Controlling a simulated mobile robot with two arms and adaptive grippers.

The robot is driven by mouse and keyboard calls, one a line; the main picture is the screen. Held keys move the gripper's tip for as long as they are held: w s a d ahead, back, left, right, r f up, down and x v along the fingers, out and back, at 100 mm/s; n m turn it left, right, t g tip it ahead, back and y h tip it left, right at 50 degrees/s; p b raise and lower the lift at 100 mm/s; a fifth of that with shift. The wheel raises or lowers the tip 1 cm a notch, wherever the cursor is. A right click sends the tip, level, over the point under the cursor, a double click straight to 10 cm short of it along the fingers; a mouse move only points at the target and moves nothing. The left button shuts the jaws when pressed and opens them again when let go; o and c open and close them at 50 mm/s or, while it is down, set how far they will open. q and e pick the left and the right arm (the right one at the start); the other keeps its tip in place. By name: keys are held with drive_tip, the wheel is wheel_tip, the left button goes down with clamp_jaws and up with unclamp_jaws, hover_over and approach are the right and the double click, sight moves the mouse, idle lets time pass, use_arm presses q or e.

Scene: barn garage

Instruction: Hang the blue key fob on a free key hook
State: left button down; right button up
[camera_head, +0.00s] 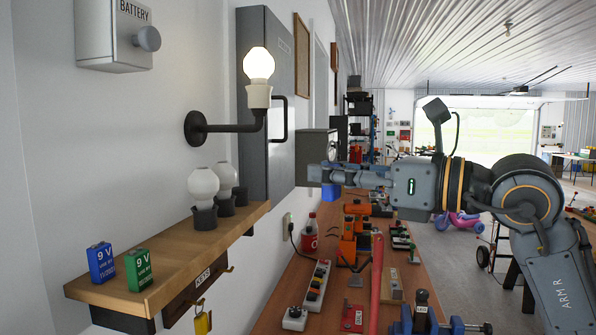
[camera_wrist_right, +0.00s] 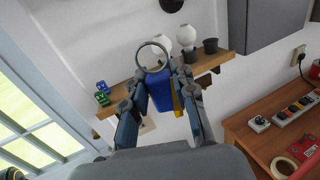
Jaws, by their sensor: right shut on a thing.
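My right gripper (camera_head: 316,173) reaches in from the right above the workbench, pointing left, and is shut on the blue key fob (camera_head: 331,192). In the right wrist view the blue fob (camera_wrist_right: 158,92) sits between the two fingers, its metal ring (camera_wrist_right: 152,52) standing up past the fingertips. The key rack (camera_head: 196,287), labelled KEYS, is under the wooden shelf at the left. A yellow fob (camera_head: 203,322) hangs from its near hook. A farther hook (camera_head: 229,269) shows bare. The held fob is apart from the rack, to its right. My left gripper is not in view.
The wooden shelf (camera_head: 170,262) holds two 9 V batteries and white bulbs in dark sockets. A lit bulb (camera_head: 259,65) on a wall arm projects above it. A grey cabinet (camera_head: 266,115) stands behind. The workbench (camera_head: 274,306) below carries a power strip and tools.

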wheel_tip(320, 180, down, 28)
drive_tip(key=w+d+m+t+h, duration=0.1)
drive_tip(key=w+d, duration=0.1)
drive_tip(key=s+d+f+m+t+h, duration=0.2)
drive_tip(key=s+d+f, duration=0.1)
drive_tip(key=s+f, duration=0.7)
drive_tip(key=s+d+f+m+t+h, duration=0.1)
drive_tip(key=s+d+f+h, duration=0.1)
drive_tip(key=s+f, duration=0.8)
drive_tip(key=shift+w+d+r+m+t+h, duration=0.45)
drive_tip(key=shift+m+h, duration=0.6)
drive_tip(key=shift+h, duration=0.45)
drive_tip(key=shift+w+d+r+m+t+h, duration=0.25)
drive_tip(key=shift+w+r+m+t+h, duration=0.3)
drive_tip(key=shift+m+h, duration=0.75)
drive_tip(key=shift+w+d+r+m+t+h, duration=0.35)
drive_tip(key=shift+w+m+t+h, duration=0.35)
drive_tip(key=shift+h, duration=1)
drive_tip(key=shift+s+m, duration=0.15)
drive_tip(key=shift+m, duration=0.1)
